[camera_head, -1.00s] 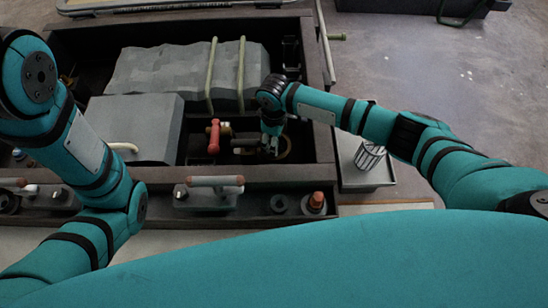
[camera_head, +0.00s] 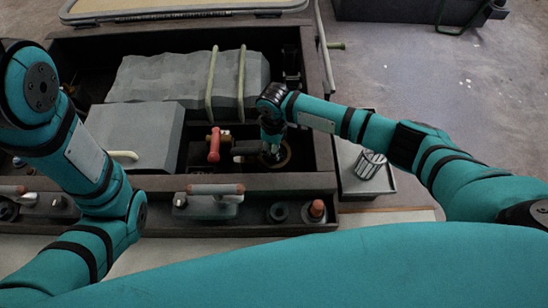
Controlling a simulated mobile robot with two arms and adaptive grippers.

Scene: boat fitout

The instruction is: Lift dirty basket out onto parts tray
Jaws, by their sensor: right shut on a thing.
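My right gripper (camera_head: 271,148) reaches down into the dark engine bay, at a round brass-rimmed opening (camera_head: 287,157). It is shut on the dirty basket, which is mostly hidden by the gripper and the opening. The parts tray (camera_head: 384,188) is a shallow grey tray outside the bay's right wall. A striped, light metal basket (camera_head: 370,164) stands on this tray, apart from my right gripper. My left arm crosses the left side of the view, and its gripper does not show.
A red-handled valve (camera_head: 214,145) stands just left of the opening. The bay's right wall (camera_head: 322,135) lies between the opening and the tray. A ledge with a handle (camera_head: 215,189) runs along the front.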

